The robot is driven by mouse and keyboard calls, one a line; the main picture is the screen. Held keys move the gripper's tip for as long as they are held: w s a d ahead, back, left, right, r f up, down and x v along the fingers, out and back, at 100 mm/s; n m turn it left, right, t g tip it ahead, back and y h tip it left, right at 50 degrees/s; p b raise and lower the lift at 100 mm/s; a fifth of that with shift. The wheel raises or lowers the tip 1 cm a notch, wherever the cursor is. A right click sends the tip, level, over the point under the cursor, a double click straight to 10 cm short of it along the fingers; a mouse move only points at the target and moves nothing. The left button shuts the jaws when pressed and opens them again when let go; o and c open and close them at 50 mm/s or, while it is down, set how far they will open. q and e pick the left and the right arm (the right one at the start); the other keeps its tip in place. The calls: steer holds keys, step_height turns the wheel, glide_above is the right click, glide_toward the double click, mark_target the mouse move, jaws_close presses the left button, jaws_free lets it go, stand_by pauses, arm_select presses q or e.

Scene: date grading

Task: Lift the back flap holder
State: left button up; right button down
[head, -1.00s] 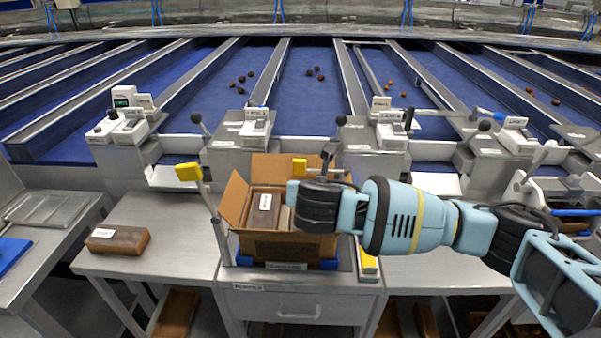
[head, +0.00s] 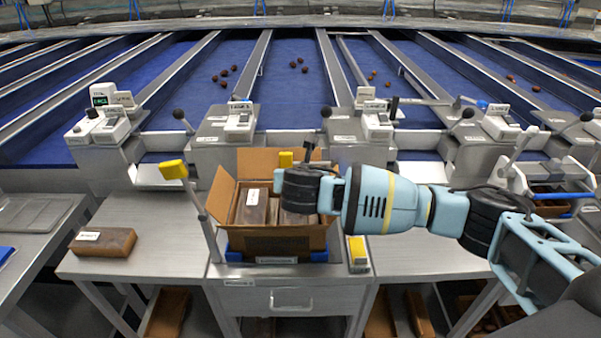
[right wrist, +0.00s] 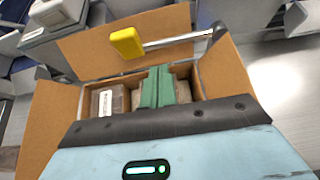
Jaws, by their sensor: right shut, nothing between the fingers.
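An open cardboard carton (head: 276,243) stands on the bench with its back flap (head: 259,163) up; the flap also shows in the right wrist view (right wrist: 88,50). The back flap holder is a yellow pad (head: 286,159) on a metal rod. In the right wrist view its pad (right wrist: 127,42) lies across the back flap, with the rod running right. My right gripper (right wrist: 160,72) is shut and empty, its green fingers over the carton opening, short of the pad and apart from it. In the head view my right wrist hides part of the carton. My left gripper is not in view.
Brown packs (head: 252,207) lie inside the carton. Another yellow-ended holder (head: 174,169) stands at the carton's left. A yellow block (head: 357,250) lies at its right. A labelled brown block (head: 103,242) sits on the left bench. Lane consoles (head: 226,124) stand behind.

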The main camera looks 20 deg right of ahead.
steer(key=shift+x, duration=2.6)
